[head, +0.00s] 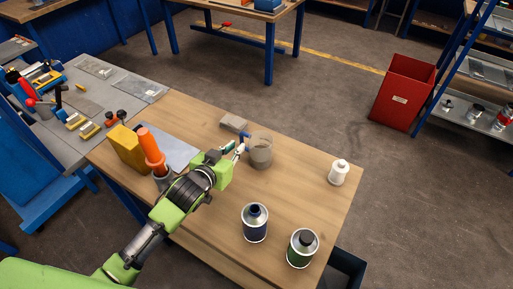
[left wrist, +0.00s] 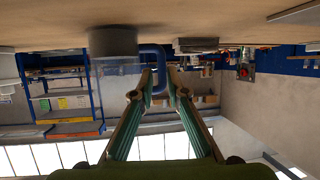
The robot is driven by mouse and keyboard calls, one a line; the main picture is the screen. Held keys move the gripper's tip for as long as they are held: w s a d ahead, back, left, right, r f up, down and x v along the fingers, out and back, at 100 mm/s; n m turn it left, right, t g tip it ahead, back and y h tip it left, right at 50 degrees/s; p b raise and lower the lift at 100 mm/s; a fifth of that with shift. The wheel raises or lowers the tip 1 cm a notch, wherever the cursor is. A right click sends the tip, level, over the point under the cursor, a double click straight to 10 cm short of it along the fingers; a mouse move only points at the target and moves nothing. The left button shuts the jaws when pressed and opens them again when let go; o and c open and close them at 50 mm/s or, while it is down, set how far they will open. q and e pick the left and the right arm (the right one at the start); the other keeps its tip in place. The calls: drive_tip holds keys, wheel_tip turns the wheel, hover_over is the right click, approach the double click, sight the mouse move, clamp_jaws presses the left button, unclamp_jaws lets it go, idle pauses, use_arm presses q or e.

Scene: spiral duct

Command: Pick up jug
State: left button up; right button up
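The jug (head: 262,158) is a clear, greyish vessel with a blue handle (head: 244,137). It stands upright on the wooden workbench top (head: 305,185). My left gripper (head: 238,149) is at the handle side of the jug. In the left wrist view, which looks upside down, the jug (left wrist: 117,75) is left of centre. Its blue handle (left wrist: 153,50) reaches down between the fingertips of my left gripper (left wrist: 159,80). The fingers are apart, with the handle between them; contact is not clear. My right gripper is not in view.
A white bottle (head: 339,172), a dark blue can (head: 255,223) and a green can (head: 302,248) stand to the right and front. A grey-brown block (head: 233,122) lies behind the jug. An orange-topped item (head: 151,150) and yellow box (head: 127,150) stand left, near my arm.

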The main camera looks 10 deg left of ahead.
sight(241, 142)
use_arm(q)
drive_tip(key=shift+w+d+f, duration=0.1)
drive_tip(key=shift+w+f, duration=0.1)
drive_tip(key=shift+w, duration=0.25)
drive_tip(key=shift+w+f, duration=0.1)
drive_tip(key=shift+w, duration=0.2)
drive_tip(key=shift+w+d+f+p, duration=0.1)
drive_tip(key=shift+w+p, duration=0.25)
drive_tip(key=x, duration=0.3)
drive_tip(key=shift+f+p, duration=0.2)
drive_tip(key=shift+p, duration=0.1)
drive_tip(key=shift+w+d+f, duration=0.1)
drive_tip(key=shift+w+f, duration=0.05)
drive_tip(key=shift+w, duration=0.25)
clamp_jaws()
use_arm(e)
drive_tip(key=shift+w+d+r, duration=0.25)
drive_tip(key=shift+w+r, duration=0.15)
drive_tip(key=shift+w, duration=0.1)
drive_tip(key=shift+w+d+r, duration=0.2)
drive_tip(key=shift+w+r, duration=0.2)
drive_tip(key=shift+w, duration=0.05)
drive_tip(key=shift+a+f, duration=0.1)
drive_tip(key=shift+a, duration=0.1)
